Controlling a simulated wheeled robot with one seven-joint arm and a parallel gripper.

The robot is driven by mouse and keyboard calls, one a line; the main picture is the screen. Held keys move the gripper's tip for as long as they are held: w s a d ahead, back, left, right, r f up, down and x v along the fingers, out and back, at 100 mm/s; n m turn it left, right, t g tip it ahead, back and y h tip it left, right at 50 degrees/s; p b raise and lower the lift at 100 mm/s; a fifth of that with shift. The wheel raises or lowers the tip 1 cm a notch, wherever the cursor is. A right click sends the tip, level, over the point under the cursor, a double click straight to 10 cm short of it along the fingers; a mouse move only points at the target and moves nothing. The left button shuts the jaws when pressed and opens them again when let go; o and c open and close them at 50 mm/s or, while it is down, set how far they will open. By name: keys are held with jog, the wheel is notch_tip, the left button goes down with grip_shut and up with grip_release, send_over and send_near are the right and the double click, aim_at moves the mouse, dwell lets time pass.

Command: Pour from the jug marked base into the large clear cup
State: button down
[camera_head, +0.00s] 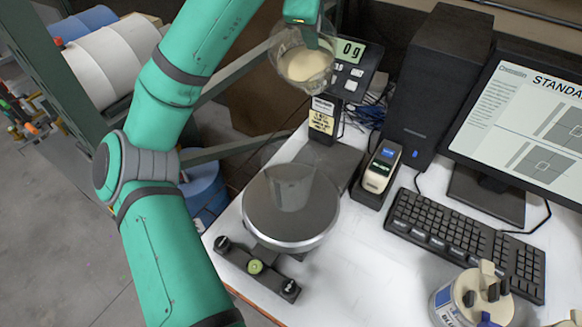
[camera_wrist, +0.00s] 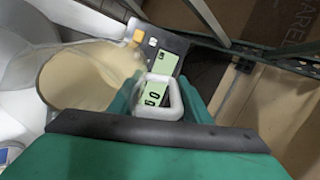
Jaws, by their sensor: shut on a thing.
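My gripper (camera_head: 304,14) is at the top of the head view, above and slightly right of the scale. It is shut on the handle of a clear jug (camera_head: 303,64) holding cream-coloured liquid. The jug also shows in the wrist view (camera_wrist: 88,76), left of the pale square handle between my fingers (camera_wrist: 160,100). No marking on the jug is readable. The large clear cup (camera_head: 291,187) stands upright on the round scale plate and looks empty. The jug is held well above the plate, apart from the cup.
The scale plate (camera_head: 262,225) is on the white bench. Its display (camera_head: 350,51) reads 0 g. A small device (camera_head: 382,167), a black speaker-like box (camera_head: 437,80), a keyboard (camera_head: 465,238) and a monitor (camera_head: 530,110) stand to the right. A lidded tub (camera_head: 470,300) is lower right.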

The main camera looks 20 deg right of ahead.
jog(key=shift+s+r+p, duration=0.2)
jog(key=shift+p, duration=0.45)
jog(key=shift+w+a+t, duration=0.1)
jog(key=shift+a+t, duration=0.15)
jog(key=shift+t, duration=0.05)
jog(key=shift+s+d+p, duration=0.35)
jog(key=shift+d+p, duration=0.05)
jog(key=shift+p, duration=0.05)
jog(key=shift+w+a+r, duration=0.1)
jog(key=shift+w+a, duration=0.15)
jog(key=shift+a, duration=0.4)
jog(key=shift+s+d+h+p, duration=0.2)
jog(key=shift+d+h+p, duration=0.2)
jog(key=shift+d, duration=0.15)
jog(key=shift+a+r+t, duration=0.1)
jog(key=shift+a+t, duration=0.15)
jog(key=shift+t, duration=0.05)
jog(key=shift+s+r+t, duration=0.1)
jog(key=shift+r+t, duration=0.05)
jog(key=shift+t, duration=0.15)
